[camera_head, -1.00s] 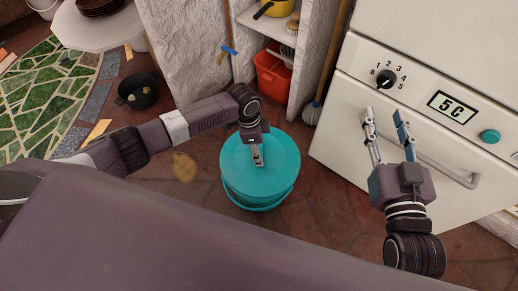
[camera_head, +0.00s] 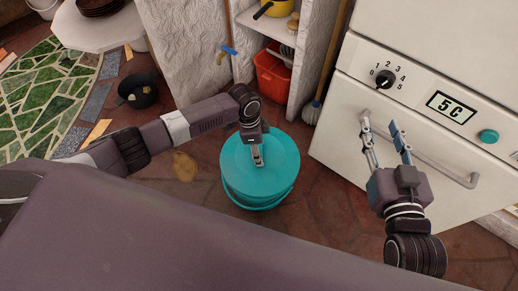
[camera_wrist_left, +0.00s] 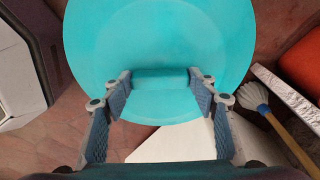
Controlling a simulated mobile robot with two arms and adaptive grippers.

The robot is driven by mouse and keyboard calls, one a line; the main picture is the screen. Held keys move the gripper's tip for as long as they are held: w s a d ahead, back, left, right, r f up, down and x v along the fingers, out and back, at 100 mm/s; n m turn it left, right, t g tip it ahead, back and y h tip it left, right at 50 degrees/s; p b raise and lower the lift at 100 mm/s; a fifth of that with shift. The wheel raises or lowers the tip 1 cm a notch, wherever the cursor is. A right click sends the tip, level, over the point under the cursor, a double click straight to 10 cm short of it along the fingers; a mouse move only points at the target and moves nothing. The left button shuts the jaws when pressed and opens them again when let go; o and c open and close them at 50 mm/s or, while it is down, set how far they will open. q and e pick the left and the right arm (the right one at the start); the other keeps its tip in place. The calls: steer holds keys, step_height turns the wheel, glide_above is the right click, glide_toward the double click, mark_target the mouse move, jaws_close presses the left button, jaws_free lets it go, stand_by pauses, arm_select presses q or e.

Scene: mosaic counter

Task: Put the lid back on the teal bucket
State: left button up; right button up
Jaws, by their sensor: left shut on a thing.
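The teal lid (camera_head: 280,158) is a round disc on top of the teal bucket (camera_head: 262,203), which stands on the floor in the head view. The lid covers the bucket's opening; I cannot tell whether it is fully seated. My left gripper (camera_head: 258,160) points down at the lid's middle. In the left wrist view, the lid (camera_wrist_left: 165,35) fills the upper middle, and my left gripper's fingers (camera_wrist_left: 160,82) are closed on its raised handle. The bucket is hidden there. My right gripper (camera_head: 383,124) is open and empty, in front of the white oven.
The white oven (camera_head: 345,150) with its handle stands to the right of the bucket. A red bin (camera_head: 270,82) and a broom (camera_head: 312,112) are behind it. A dark pot (camera_head: 136,92) stands at the left. The floor around the bucket is largely clear.

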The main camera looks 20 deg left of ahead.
arm_select(q)
steer(key=o, duration=2.3)
